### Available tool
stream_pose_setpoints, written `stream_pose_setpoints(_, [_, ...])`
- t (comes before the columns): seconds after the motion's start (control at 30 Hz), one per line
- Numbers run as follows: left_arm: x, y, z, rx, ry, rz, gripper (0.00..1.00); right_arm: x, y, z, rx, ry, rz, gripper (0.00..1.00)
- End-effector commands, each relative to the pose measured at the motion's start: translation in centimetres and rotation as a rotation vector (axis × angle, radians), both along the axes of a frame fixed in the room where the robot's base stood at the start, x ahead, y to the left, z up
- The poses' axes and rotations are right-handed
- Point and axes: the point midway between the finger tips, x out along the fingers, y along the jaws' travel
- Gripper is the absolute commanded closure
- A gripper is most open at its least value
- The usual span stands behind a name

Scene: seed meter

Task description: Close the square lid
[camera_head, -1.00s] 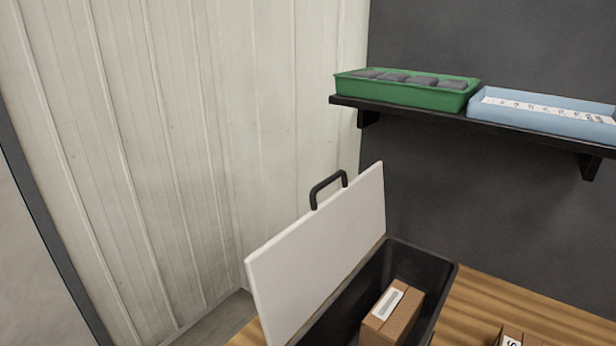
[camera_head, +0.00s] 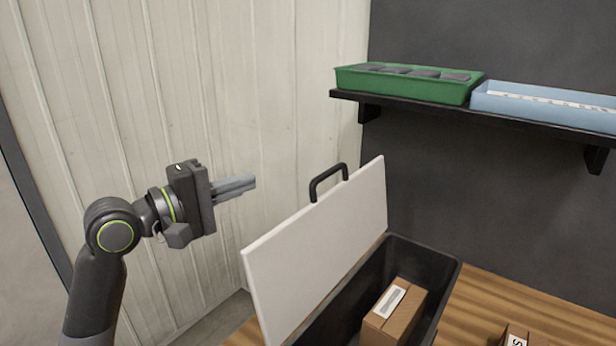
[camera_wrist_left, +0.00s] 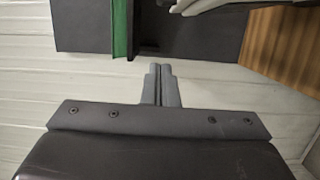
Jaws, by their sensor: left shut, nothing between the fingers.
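The square lid (camera_head: 322,255) is a flat white panel standing open and tilted up along the left side of a black bin (camera_head: 448,280). A black loop handle (camera_head: 328,182) sits on its upper edge. My left gripper (camera_head: 253,183) is shut and empty, to the left of the lid and at about the height of the handle in the picture, apart from both. In the left wrist view its closed fingers (camera_wrist_left: 162,72) point toward the dark wall and shelf area. My right gripper is not in view.
A cardboard box (camera_head: 398,312) with a white label sits in the bin. Another box (camera_head: 516,336) is on the wooden table (camera_head: 490,300). A wall shelf (camera_head: 420,110) holds a green tray (camera_head: 400,84) and a blue tray (camera_head: 545,106). A pale panelled wall (camera_head: 240,90) stands behind.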

Motion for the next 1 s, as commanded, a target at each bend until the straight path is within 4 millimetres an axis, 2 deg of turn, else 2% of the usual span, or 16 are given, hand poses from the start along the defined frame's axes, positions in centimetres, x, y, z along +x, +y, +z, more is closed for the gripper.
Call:
stream_pose_setpoints(0.1, [-0.5,-0.5,0.6,-0.004,-0.002,-0.017,1.0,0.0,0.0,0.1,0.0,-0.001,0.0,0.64])
stream_pose_setpoints(0.27, [0.4,-1.6,0.7,-0.007,-0.001,-0.017,1.0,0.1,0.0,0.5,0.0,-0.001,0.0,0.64])
stream_pose_setpoints(0.77, [5.8,-8.2,0.8,-0.007,0.002,-0.018,1.0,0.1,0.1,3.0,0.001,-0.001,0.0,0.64])
stream_pose_setpoints(1.0, [4.1,-10.4,0.6,-0.006,-0.001,-0.015,1.0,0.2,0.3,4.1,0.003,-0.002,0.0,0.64])
